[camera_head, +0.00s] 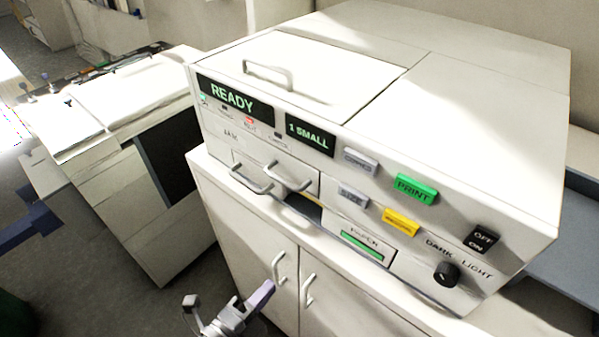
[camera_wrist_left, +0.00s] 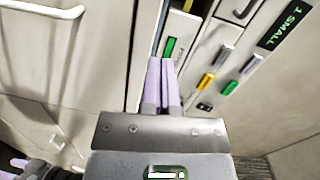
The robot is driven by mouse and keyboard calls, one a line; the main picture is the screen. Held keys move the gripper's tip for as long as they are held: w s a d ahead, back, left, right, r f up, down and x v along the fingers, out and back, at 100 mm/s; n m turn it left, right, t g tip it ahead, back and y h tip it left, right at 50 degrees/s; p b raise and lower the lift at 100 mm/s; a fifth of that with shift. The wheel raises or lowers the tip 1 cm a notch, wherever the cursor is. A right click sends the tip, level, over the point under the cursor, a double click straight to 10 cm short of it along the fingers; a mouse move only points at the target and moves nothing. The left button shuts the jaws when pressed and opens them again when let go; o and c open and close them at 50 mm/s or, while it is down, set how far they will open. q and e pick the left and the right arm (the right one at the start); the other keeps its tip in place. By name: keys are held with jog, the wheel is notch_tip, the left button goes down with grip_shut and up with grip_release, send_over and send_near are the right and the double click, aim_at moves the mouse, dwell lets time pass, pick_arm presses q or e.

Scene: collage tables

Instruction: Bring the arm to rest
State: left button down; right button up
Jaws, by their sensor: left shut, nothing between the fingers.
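My left gripper (camera_head: 262,294) is low in the head view, in front of the cabinet doors below the copier, apart from the handles as far as I can see. Its lilac fingers lie together, shut and empty. In the left wrist view the shut fingers (camera_wrist_left: 163,85) point toward the paper slot with the green strip; how far apart they are from it I cannot tell. Dark parts with lilac tips (camera_wrist_left: 18,164), perhaps my right gripper, show at the lower left of the left wrist view, cut off by the edge. The right gripper is not in the head view.
A white copier (camera_head: 470,130) with a READY display (camera_head: 235,97), a green PRINT button (camera_head: 415,189) and a knob (camera_head: 446,274) stands on a white cabinet (camera_head: 235,225). Another white machine (camera_head: 125,100) stands left. Grey floor (camera_head: 75,270) is open at lower left.

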pick_arm(q)
jog(key=s+a+f+n+g+y+b, duration=0.2)
jog(key=s+a+f+n, duration=0.15)
jog(key=f, duration=0.55)
jog(key=s+a+f+n+g+y+b, duration=0.1)
jog(key=s+a+f+n+g+y, duration=0.2)
jog(key=f, duration=0.5)
jog(key=s+a+f+n+y+b, duration=0.1)
jog(key=f+n+y+b, duration=0.1)
jog(key=f+n, duration=0.5)
jog(key=s+a+f+n+g+y+b, duration=0.1)
jog(key=s+f+n+g, duration=0.2)
jog(key=s+f, duration=0.4)
jog(key=s+a+f+n+g+y+b, duration=0.1)
jog(key=s+a+f+n+g+b, duration=0.1)
jog(key=s+f+n+g, duration=0.2)
jog(key=s+f+g, duration=0.1)
jog(key=s+f, duration=0.2)
jog(key=s, duration=0.5)
jog(key=shift+g, duration=0.3)
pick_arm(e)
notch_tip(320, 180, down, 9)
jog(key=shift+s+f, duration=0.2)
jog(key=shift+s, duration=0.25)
pick_arm(q)
jog(key=shift+w+a+f, duration=0.1)
jog(key=shift+a, duration=0.05)
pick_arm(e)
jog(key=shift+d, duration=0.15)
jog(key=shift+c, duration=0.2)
